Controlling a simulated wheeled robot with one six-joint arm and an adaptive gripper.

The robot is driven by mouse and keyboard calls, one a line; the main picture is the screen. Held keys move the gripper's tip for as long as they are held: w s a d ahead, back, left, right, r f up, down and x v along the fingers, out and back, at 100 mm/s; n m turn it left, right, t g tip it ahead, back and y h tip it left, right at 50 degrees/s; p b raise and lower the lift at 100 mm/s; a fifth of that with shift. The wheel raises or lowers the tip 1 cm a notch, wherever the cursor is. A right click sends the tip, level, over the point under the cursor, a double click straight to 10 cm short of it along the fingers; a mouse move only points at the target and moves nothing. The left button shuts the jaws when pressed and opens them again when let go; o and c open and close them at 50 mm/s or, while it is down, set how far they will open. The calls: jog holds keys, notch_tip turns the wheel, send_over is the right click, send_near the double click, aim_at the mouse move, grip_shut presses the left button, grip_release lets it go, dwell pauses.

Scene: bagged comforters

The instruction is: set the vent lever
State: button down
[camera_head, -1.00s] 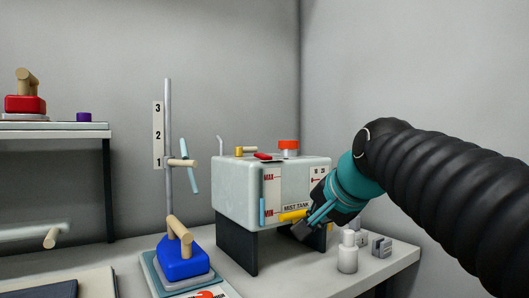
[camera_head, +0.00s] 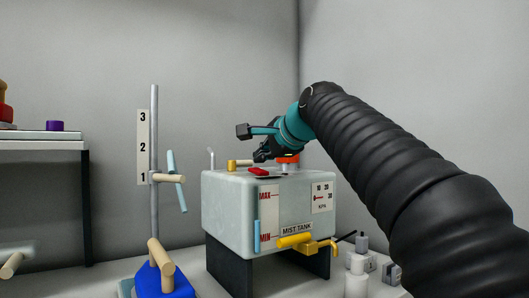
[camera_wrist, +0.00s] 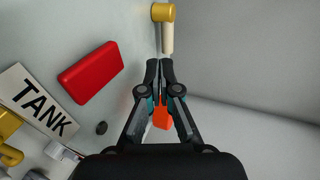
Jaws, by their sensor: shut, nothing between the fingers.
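The mist tank (camera_head: 228,220) is a pale box on dark legs. On its top is a yellow fitting with a cream handle, which looks like the vent lever (camera_head: 232,165). In the wrist view the cream handle (camera_wrist: 167,38) points toward my fingertips, just beyond them. My gripper (camera_head: 262,156) is above the tank top, right of the lever; its fingers also show in the wrist view (camera_wrist: 159,66), shut with nothing between them. I cannot tell whether the tips touch the handle.
On the tank top are a red block (camera_head: 262,171), an orange-red cap (camera_head: 287,159) partly behind my gripper, and a thin upright pipe (camera_head: 211,158). A yellow tap (camera_head: 296,241) is on the front. A post (camera_head: 154,115) with a pale blue bar stands left. White bottles stand at right.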

aim_at(248, 165)
jog(key=shift+x, duration=2.8)
jog(key=shift+w+r+p, duration=0.1)
jog(key=shift+r+p, duration=0.05)
jog(key=shift+p, duration=0.2)
jog(key=shift+w+r+p, duration=0.15)
jog(key=shift+w+p, duration=0.25)
jog(key=shift+p, duration=0.3)
jog(key=shift+w+f, duration=0.1)
jog(key=shift+f, duration=0.1)
jog(key=shift+a+f, duration=0.1)
